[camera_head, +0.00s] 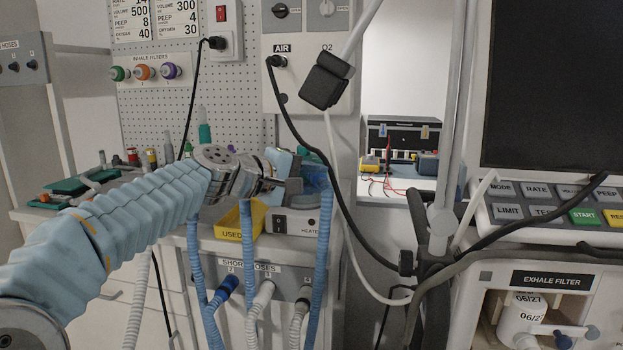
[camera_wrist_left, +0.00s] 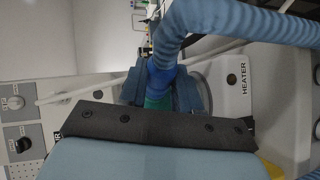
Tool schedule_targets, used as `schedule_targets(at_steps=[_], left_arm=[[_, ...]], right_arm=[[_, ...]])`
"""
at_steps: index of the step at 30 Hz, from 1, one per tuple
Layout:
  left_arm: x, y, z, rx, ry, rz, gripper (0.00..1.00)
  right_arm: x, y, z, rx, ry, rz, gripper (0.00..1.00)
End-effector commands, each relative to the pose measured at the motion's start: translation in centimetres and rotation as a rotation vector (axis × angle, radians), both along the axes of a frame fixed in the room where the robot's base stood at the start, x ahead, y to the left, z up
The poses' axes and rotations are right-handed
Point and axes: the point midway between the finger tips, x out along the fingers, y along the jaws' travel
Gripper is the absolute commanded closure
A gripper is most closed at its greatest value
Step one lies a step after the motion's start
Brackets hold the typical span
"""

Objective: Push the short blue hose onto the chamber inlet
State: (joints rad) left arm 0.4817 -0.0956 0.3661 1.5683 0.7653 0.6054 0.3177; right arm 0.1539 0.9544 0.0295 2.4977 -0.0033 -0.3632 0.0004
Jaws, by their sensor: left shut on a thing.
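My left gripper (camera_head: 290,186), at the end of a blue-sleeved arm, is at the heater unit (camera_head: 300,224). In the left wrist view its dark jaws (camera_wrist_left: 158,92) are shut on the dark blue cuff (camera_wrist_left: 160,76) of a ribbed blue hose (camera_wrist_left: 225,18). The hose arches up and away to the right. A teal-green piece (camera_wrist_left: 155,102) shows right by the cuff, between the jaws; whether the cuff is seated on a port cannot be told. The chamber and its inlet are mostly hidden by my gripper. My right gripper is not in view.
A yellow USED tray (camera_head: 228,228) sits left of the heater. Below, the SHORT HOSES panel (camera_head: 240,263) holds several hose ends. A black cable (camera_head: 306,150) and a pole (camera_head: 447,140) stand close on the right. The ventilator (camera_head: 550,230) is further right.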

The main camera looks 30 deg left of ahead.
Motion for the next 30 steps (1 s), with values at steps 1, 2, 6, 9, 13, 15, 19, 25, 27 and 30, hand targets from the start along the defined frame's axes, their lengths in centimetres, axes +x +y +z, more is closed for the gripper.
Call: schedule_targets(at_steps=[1,2,6,9,13,15,19,25,27,30], left_arm=[[0.1,0.2,0.1,0.0,-0.002,0.005,1.0],[0.1,0.2,0.1,0.001,-0.002,0.006,1.0],[0.1,0.2,0.1,0.0,-0.003,0.006,1.0],[0.1,0.2,0.1,0.0,-0.003,0.006,0.52],[0.0,0.1,0.1,0.0,-0.002,0.004,0.38],[0.0,0.1,0.0,0.0,-0.002,0.004,0.38],[0.0,0.1,0.0,0.0,-0.001,0.003,0.38],[-1.3,0.7,0.3,0.001,-0.003,0.004,0.38],[-2.6,1.2,0.5,0.002,-0.005,0.006,0.38],[-4.8,2.1,1.1,0.003,-0.005,0.006,0.38]], right_arm=[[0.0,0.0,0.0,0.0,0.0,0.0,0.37],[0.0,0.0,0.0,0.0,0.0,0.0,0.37],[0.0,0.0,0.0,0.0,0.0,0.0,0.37],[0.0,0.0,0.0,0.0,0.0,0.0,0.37],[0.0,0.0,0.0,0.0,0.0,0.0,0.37],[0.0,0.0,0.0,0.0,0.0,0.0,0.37],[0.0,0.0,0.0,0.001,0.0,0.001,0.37],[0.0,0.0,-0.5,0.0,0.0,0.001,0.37],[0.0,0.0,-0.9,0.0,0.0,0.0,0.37],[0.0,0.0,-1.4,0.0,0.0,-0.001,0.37]])
